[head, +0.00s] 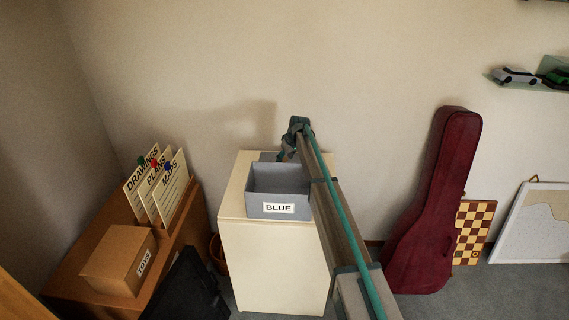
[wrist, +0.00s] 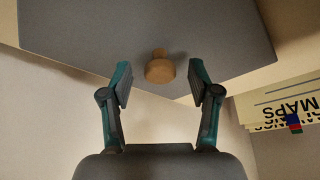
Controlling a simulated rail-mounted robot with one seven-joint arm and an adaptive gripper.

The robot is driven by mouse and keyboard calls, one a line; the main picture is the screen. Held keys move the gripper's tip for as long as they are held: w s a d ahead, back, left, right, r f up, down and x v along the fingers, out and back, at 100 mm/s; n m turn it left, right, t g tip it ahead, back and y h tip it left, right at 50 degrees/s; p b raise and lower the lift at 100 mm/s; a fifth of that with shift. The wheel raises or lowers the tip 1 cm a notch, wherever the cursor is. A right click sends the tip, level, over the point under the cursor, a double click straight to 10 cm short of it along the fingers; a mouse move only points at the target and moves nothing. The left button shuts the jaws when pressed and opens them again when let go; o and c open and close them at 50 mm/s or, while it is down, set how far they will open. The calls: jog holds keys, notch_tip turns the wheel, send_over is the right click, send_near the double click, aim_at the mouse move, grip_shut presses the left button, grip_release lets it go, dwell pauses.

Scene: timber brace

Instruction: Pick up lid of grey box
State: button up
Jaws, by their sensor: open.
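The lid is a flat grey panel (wrist: 85,40) with a round wooden knob (wrist: 160,69), seen in the wrist view. My gripper (wrist: 159,84) is open, with one finger on each side of the knob and a gap on both sides. The knob is not held. The grey box (head: 278,190), labelled BLUE, stands open at the top on a white cabinet. In the head view my gripper (head: 287,148) is behind the box, and only a dark grey sliver, probably the lid, shows behind the box's back wall.
The white cabinet (head: 272,262) stands against the wall. At left are a cardboard TOYS box (head: 119,260) and upright file cards (head: 158,187), which also show in the wrist view (wrist: 290,100). A red guitar case (head: 437,200) leans at right. My arm crosses the cabinet's right side.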

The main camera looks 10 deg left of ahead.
jog(key=shift+w+a+f, duration=0.15)
jog(key=shift+f, duration=0.4)
grip_shut()
jog(key=shift+r, duration=0.15)
